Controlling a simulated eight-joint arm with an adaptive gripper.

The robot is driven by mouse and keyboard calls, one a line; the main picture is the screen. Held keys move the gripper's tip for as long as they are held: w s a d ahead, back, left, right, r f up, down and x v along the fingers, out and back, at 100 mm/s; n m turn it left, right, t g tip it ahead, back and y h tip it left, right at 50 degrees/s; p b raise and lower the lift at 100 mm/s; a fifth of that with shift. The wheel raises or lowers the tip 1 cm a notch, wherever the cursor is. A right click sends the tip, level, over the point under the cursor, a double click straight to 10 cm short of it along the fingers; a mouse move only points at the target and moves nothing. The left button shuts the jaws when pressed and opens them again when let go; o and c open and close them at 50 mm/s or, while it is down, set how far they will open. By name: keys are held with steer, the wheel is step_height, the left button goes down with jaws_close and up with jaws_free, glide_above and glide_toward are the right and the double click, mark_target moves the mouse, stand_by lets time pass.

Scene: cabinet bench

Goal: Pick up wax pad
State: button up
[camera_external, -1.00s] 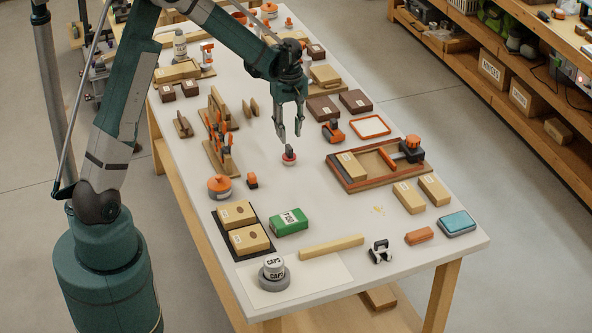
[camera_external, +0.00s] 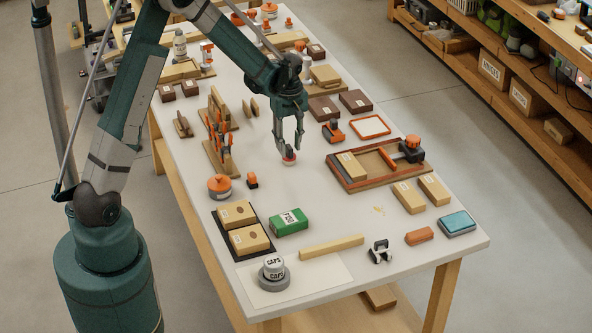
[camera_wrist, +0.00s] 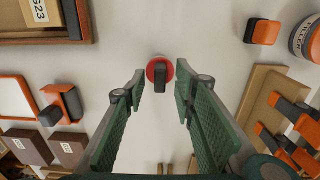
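A small round red-and-white pad with a dark upright handle (camera_external: 289,161) stands on the bench; I take it to be the wax pad. It also shows in the wrist view (camera_wrist: 159,66), top centre. My gripper (camera_external: 288,152) is low over it, with fingers pointing down. In the wrist view my gripper (camera_wrist: 160,76) is open, with one fingertip on each side of the pad and a gap to it on both sides. In the external view the fingertips partly hide the handle.
An orange-and-dark tool (camera_external: 333,132) and an orange frame (camera_external: 370,126) lie to the right. A wooden rack with orange tools (camera_external: 219,150) stands to the left. A wooden tray (camera_external: 375,184) is at the right. The bench directly around the pad is clear.

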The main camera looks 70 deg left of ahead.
steer(key=shift+f, duration=0.85)
jaws_close()
